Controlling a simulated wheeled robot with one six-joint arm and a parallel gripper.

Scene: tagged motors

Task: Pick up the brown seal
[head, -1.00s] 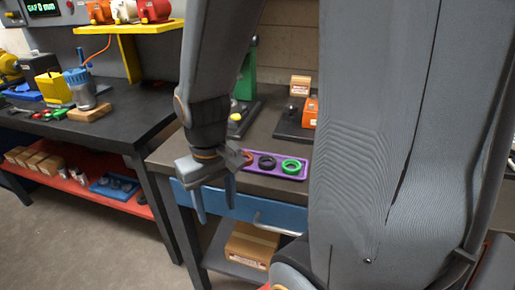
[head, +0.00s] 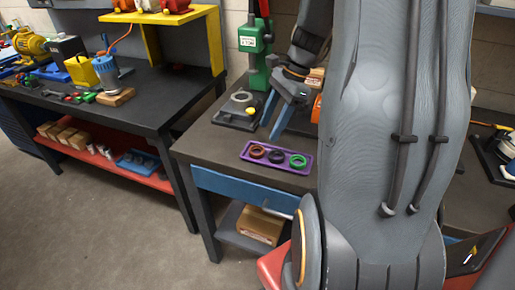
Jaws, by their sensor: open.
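The brown seal (head: 257,152) is a small ring at the left end of a purple tray (head: 244,158) on the dark workbench. A black seal (head: 277,156) lies in the middle of the tray and a green seal (head: 298,161) at its right end. My gripper (head: 275,122) is open and empty, with its fingers pointing down, above the bench behind the tray. It appears apart from the seals. All three seals are in clear view.
A green press (head: 253,40) and a dark fixture with a ring and yellow knob (head: 239,108) stand behind the tray. An orange object (head: 316,108) is partly hidden by my arm. A second bench (head: 60,88) holding tools stands at left. A cardboard box (head: 256,226) sits on the shelf below.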

